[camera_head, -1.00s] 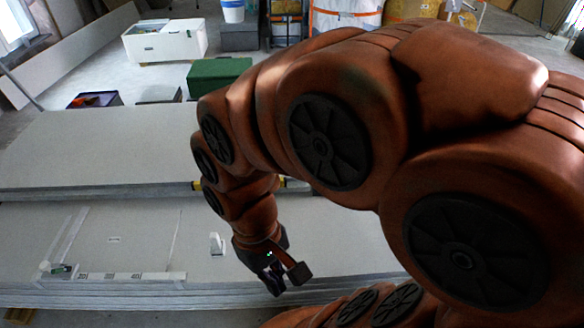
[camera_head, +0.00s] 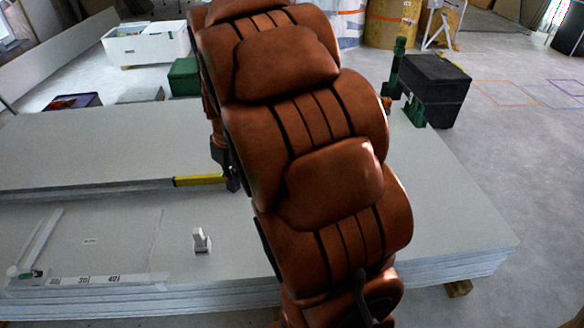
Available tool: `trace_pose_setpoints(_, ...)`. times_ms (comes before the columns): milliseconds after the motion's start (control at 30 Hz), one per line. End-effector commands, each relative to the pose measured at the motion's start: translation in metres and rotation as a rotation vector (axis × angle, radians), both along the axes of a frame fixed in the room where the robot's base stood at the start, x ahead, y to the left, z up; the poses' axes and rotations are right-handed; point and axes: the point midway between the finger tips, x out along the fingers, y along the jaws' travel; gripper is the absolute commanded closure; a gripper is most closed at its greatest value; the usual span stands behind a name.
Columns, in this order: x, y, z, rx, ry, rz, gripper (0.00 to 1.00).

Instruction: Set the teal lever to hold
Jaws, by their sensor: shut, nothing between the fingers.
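I cannot make out a teal lever for certain. A dark green upright item (camera_head: 398,62) with a knob-like top shows just right of my arm, in front of a black box. Its lower part is partly hidden by my arm, and I cannot tell whether it is a lever. My gripper (camera_head: 231,181) is a small dark shape at the left edge of my arm, by the right end of a yellow bar, and is mostly hidden behind the arm. It is shut and holds nothing. It is well left of the green item.
Stacked grey panels (camera_head: 120,225) fill the middle. A yellow bar (camera_head: 198,180) and a small white block (camera_head: 201,240) lie on them. The black box (camera_head: 434,88) stands at the right. Open floor (camera_head: 520,160) lies beyond it. My arm blocks the centre.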

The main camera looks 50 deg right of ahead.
Motion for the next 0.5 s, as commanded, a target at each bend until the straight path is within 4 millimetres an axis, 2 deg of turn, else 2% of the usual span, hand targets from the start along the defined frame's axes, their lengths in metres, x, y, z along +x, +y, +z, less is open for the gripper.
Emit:
trace_pose_setpoints(33,0.014,-0.018,-0.017,-0.005,-0.019,0.003,1.00)
trace_pose_setpoints(200,0.058,-0.076,-0.049,-0.033,-0.090,0.050,1.00)
trace_pose_setpoints(400,0.101,-0.152,-0.089,-0.083,-0.177,0.115,1.00)
trace_pose_setpoints(500,0.116,-0.190,-0.112,-0.108,-0.213,0.149,1.00)
